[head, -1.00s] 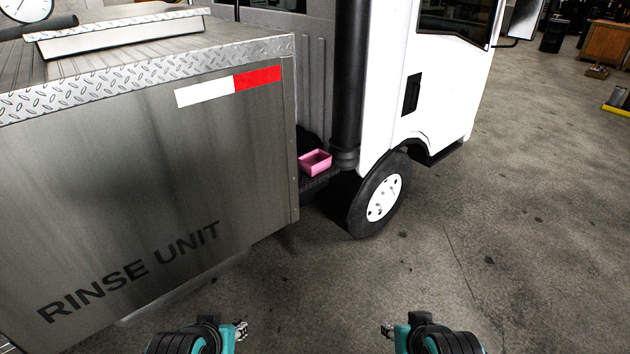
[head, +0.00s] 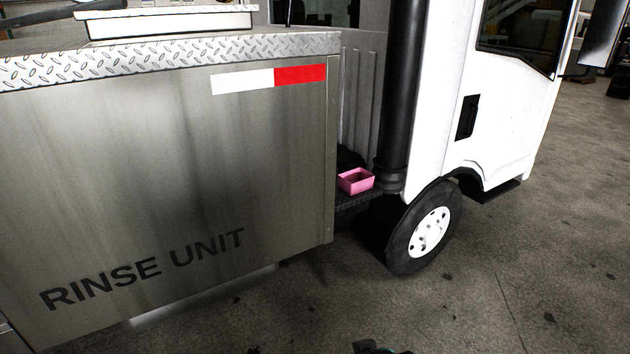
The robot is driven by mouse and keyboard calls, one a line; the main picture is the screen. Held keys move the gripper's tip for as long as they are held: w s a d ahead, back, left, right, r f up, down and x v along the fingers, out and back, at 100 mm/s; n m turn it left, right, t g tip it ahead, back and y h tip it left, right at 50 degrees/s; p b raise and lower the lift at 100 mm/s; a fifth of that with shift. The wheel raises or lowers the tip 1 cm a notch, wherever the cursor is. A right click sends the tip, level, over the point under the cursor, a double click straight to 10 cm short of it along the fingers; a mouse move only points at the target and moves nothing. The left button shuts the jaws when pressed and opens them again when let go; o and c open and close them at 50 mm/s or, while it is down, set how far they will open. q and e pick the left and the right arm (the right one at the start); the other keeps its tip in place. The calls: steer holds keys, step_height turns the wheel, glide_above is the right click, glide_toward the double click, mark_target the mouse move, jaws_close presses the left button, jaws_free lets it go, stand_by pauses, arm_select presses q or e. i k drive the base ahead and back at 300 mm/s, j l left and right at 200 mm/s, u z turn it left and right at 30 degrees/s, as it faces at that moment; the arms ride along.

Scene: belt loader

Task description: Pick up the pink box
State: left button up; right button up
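The pink box (head: 356,181) is a small, open-topped container. It sits on a dark ledge (head: 358,200) in the gap between the metal rinse unit and the truck's white cab. A black pipe stands just to its right. Only a small dark and teal piece of my arm shows at the bottom edge of the head view, well below and apart from the box. Neither gripper's fingers are in view now.
The rinse unit (head: 160,180) fills the left side, its right edge close to the box. The black vertical pipe (head: 403,90), front wheel (head: 425,232) and white cab (head: 515,125) bound the right. Concrete floor (head: 330,310) in front is clear.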

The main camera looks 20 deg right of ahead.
mark_target(353, 182)
steer(key=i+l+u, duration=0.25)
steer(key=l, duration=0.15)
steer(key=i+l+u, duration=0.2)
steer(key=l, duration=0.2)
steer(key=l+u, duration=0.25)
steer(key=l, duration=0.15)
steer(key=i+l+u, duration=0.2)
steer(key=l, duration=0.25)
steer(key=k, duration=0.1)
